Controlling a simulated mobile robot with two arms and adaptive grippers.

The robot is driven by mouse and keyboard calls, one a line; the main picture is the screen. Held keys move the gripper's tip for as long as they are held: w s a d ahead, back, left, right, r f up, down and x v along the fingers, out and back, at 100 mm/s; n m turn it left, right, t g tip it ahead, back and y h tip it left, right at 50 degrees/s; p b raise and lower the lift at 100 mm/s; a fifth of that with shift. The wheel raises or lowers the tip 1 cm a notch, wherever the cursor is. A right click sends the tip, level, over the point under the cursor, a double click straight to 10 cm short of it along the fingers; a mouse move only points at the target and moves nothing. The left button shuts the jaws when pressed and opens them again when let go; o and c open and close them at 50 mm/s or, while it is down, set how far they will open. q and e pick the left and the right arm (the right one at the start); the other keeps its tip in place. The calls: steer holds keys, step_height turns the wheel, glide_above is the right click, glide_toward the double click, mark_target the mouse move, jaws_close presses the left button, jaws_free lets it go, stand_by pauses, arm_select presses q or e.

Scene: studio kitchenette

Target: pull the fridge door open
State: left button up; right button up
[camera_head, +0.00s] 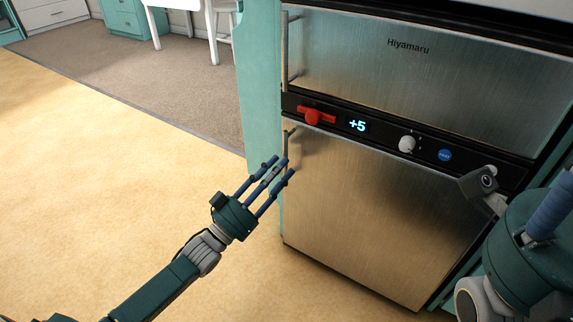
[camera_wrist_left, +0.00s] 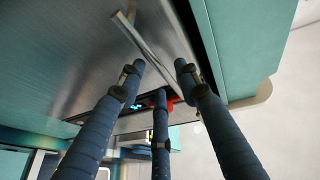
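The fridge is brushed steel, with an upper front (camera_head: 420,75) marked "Hiyamaru" and a lower door (camera_head: 370,210); both look closed. A slim vertical handle (camera_head: 285,50) runs along the upper front's left edge. A lower handle (camera_head: 288,143) is at the lower door's top left, partly covered by my fingers. My left gripper (camera_head: 281,166) is open beside it, fingers spread and pointing up towards it. In the left wrist view a metal handle bar (camera_wrist_left: 148,38) lies just beyond the spread fingers (camera_wrist_left: 160,72); contact is unclear. My right gripper is partly cut off at right, its fingertips not clearly visible.
A teal side panel (camera_head: 258,60) borders the fridge. The floor (camera_head: 90,170) at left is clear.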

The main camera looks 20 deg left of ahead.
arm_select(q)
steer(key=shift+b+x, duration=0.4)
steer(key=shift+x, duration=1.3)
jaws_close()
